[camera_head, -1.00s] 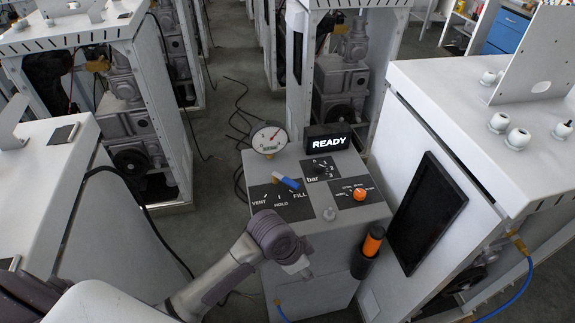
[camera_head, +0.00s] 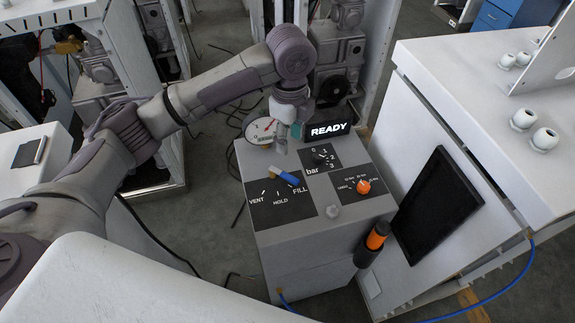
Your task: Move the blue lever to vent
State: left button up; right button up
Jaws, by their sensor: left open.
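The blue lever (camera_head: 289,178) lies slanted across the black panel (camera_head: 268,216) on top of the grey dispenser cabinet. Its blue body runs down to the right toward the FILL side, with a paler end at the upper left. VENT, HOLD and FILL are printed on the panel from left to right, with VENT at the left. My left gripper (camera_head: 284,145) hangs fingers down just behind the lever, near the gauge. It is open and holds nothing, and appears apart from the lever. My right gripper is out of view.
A round gauge (camera_head: 262,130) and a lit READY display (camera_head: 329,130) stand at the cabinet's back edge. A bar dial (camera_head: 320,155) and an orange knob (camera_head: 363,187) sit right of the lever. An orange-and-black cylinder (camera_head: 376,236) hangs at the cabinet's right side.

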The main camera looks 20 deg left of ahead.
pick_arm(q)
send_over(289, 177)
notch_tip(289, 177, down, 4)
jog(key=f, duration=0.1)
notch_tip(289, 177, down, 8)
jog(key=shift+f+p, duration=0.15)
jog(key=shift+p, duration=0.9)
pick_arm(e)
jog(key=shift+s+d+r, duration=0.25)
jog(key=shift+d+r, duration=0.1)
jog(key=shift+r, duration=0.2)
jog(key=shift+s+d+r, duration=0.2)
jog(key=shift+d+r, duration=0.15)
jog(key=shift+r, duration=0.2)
pick_arm(q)
jog(key=shift+d, duration=0.1)
jog(key=shift+c, duration=0.7)
grip_shut()
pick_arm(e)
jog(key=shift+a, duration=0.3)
